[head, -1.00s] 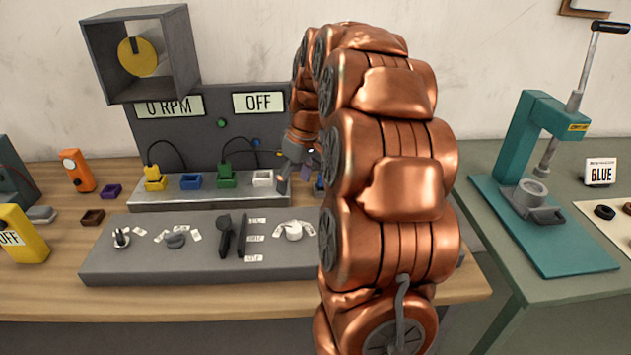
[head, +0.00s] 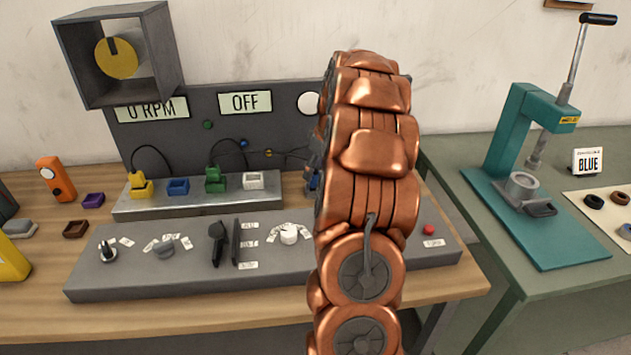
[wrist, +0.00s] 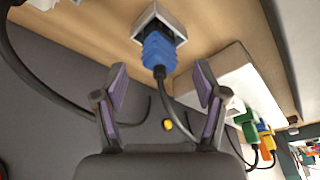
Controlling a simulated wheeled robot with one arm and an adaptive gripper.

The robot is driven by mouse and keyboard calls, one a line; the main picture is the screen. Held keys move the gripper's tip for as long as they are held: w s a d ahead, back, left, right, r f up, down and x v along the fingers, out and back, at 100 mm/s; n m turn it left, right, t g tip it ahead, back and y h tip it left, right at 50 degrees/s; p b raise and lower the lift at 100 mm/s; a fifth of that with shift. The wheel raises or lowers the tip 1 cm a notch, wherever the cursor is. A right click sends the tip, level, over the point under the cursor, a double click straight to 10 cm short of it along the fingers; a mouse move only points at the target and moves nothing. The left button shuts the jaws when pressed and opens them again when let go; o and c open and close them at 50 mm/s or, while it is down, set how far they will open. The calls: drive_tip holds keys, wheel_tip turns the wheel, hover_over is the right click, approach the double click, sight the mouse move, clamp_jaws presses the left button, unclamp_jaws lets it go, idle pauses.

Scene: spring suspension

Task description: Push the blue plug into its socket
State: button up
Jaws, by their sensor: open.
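The blue plug (wrist: 158,54), with a dark cable, shows in the wrist view. Its front end is at the opening of a pale square-rimmed holder (wrist: 145,30) on the wooden surface; how deep it sits I cannot tell. My gripper (wrist: 161,84) is open and empty, its purple-padded fingers on either side of the cable line, short of the plug. In the head view my arm hides the gripper, and only a bit of blue (head: 312,183) shows beside it. A blue socket (head: 178,187) stands empty between the yellow plug (head: 140,186) and the green plug (head: 215,180).
A metal strip (head: 150,207) carries the sockets, including a white one (head: 253,180). A grey control panel (head: 130,275) with knobs and levers lies in front. A dark display board (head: 290,120) stands behind. A teal press (head: 520,130) is on the right table.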

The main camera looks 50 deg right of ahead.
sight(315, 181)
drive_tip(key=shift+p+x, duration=0.55)
drive_tip(key=shift+x, duration=1.45)
drive_tip(key=shift+w+r, duration=0.1)
drive_tip(key=c, duration=1.3)
